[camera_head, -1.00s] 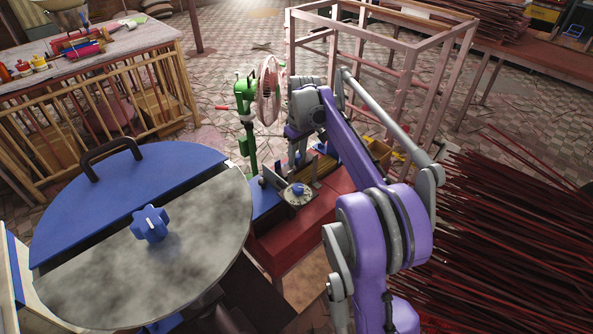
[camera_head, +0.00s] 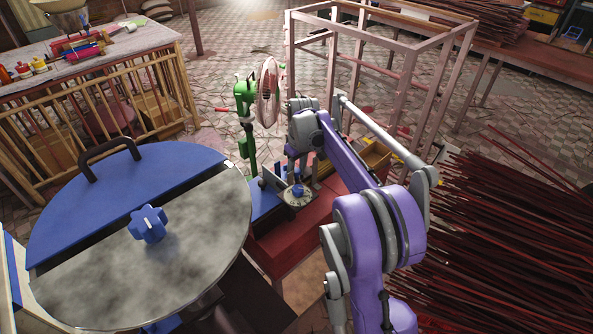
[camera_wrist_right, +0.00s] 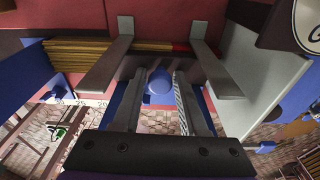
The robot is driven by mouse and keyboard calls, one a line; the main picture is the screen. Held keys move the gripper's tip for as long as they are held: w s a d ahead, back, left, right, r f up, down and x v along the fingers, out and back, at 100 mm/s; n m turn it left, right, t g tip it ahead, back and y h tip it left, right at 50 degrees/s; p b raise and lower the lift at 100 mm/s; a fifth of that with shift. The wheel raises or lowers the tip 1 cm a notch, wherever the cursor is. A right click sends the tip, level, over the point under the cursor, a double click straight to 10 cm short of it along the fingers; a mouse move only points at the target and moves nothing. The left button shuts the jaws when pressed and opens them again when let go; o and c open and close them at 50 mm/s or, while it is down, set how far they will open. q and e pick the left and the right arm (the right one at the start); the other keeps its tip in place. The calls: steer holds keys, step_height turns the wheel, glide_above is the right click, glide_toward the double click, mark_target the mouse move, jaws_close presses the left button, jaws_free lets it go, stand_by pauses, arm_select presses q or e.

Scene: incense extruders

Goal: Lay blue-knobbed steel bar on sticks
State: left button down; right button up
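The steel bar (camera_wrist_right: 128,67) shows as a dark strip in the right wrist view, with its round blue knob (camera_wrist_right: 160,84) in the middle. My right gripper (camera_wrist_right: 160,78) has its two fingers on either side of the knob and appears shut on it. The yellowish sticks (camera_wrist_right: 90,48) lie in a row just beyond the bar, with a red part near the middle. Whether bar and sticks touch cannot be told. In the head view my right gripper (camera_head: 303,172) points down over the red bench (camera_head: 300,232); its fingertips are hard to see. My left gripper is not in view.
A dial disc with a small blue knob (camera_head: 297,191) sits on the red bench close to my right gripper. A green post with a fan (camera_head: 268,92) stands behind. A big blue-and-grey drum (camera_head: 190,245) fills the front left; dark red sticks (camera_head: 490,240) lie right.

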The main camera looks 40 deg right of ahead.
steer(key=shift+o, duration=1.3)
steer(key=shift+r, duration=0.15)
step_height(320, 180, up, 12)
steer(key=s+p, duration=0.1)
steer(key=s, duration=0.1)
steer(key=shift+t, duration=0.4)
steer(key=s+a, duration=0.1)
steer(key=a, duration=0.1)
steer(key=s+a, duration=0.1)
steer(key=a, duration=0.2)
steer(key=s+a, duration=0.1)
steer(key=a, duration=0.2)
steer(key=shift+s+a+f, duration=0.2)
steer(key=shift+f, duration=0.1)
steer(key=s+a+f+t, duration=0.1)
steer(key=s+a+f, duration=0.6)
steer(key=s, duration=0.3)
steer(key=s+a+f+t, duration=0.2)
steer(key=s+a+f, duration=0.4)
steer(key=s+a, duration=0.3)
steer(key=shift+s+a+f+m, duration=0.25)
steer(key=shift+s+f+m, duration=0.1)
steer(key=shift+s, duration=0.75)
